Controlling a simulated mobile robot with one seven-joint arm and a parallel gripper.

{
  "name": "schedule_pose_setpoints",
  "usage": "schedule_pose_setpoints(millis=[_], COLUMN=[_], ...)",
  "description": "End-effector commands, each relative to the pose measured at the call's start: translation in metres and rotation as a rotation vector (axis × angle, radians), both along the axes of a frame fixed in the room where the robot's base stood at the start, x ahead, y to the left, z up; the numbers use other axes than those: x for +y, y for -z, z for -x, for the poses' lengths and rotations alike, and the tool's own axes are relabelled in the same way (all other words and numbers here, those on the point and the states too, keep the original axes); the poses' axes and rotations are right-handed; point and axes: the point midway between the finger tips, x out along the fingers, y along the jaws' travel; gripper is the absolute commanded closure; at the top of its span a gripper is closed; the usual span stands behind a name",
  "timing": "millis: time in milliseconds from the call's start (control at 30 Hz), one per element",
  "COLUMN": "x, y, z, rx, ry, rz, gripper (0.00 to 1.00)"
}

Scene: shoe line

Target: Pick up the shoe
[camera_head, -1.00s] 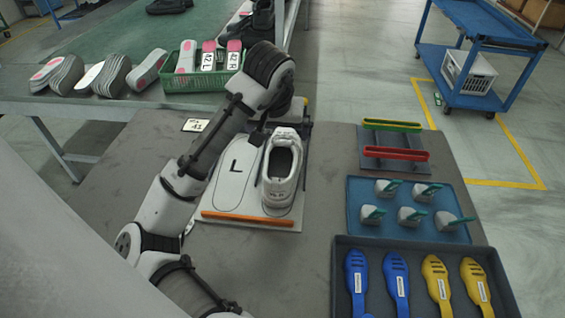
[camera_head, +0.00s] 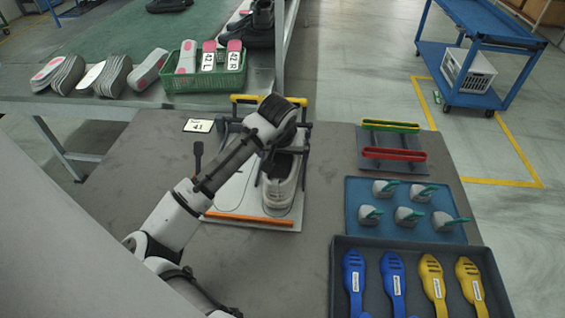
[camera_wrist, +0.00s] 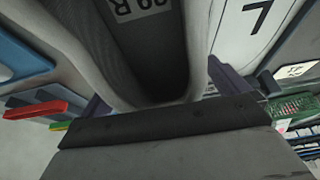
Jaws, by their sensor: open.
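The white shoe (camera_head: 279,193) stands on the right half of a white board (camera_head: 236,195) marked with shoe outlines. Its heel end faces me in the head view, and my arm hides its far part. My gripper (camera_head: 284,160) is over the shoe, with dark fingers to either side of it. In the wrist view the shoe (camera_wrist: 85,45) fills the upper middle, with a label inside its opening. My gripper (camera_wrist: 160,90) is open there, one finger on each side of the shoe. I cannot tell whether the fingers touch it.
An orange bar (camera_head: 248,219) lies along the board's near edge, a yellow bar (camera_head: 250,99) at its far edge. To the right are a rack with green and red bars (camera_head: 393,154), a blue tray (camera_head: 356,232) and a dark tray (camera_head: 420,246). A "41" card (camera_head: 198,126) lies behind left.

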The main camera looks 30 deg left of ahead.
Motion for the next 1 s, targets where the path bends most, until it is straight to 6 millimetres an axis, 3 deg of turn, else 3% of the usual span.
schedule_pose_setpoints(millis=[133, 500, 833, 1000], x=[0.000, 0.000, 0.000, 0.000], y=[0.000, 0.000, -0.004, -0.020], z=[0.000, 0.000, 0.000, -0.001], rx=[0.000, 0.000, -0.002, -0.003], ry=[0.000, 0.000, 0.000, 0.000], rz=[0.000, 0.000, -0.001, -0.001], gripper=[0.00, 0.48, 0.49, 0.49])
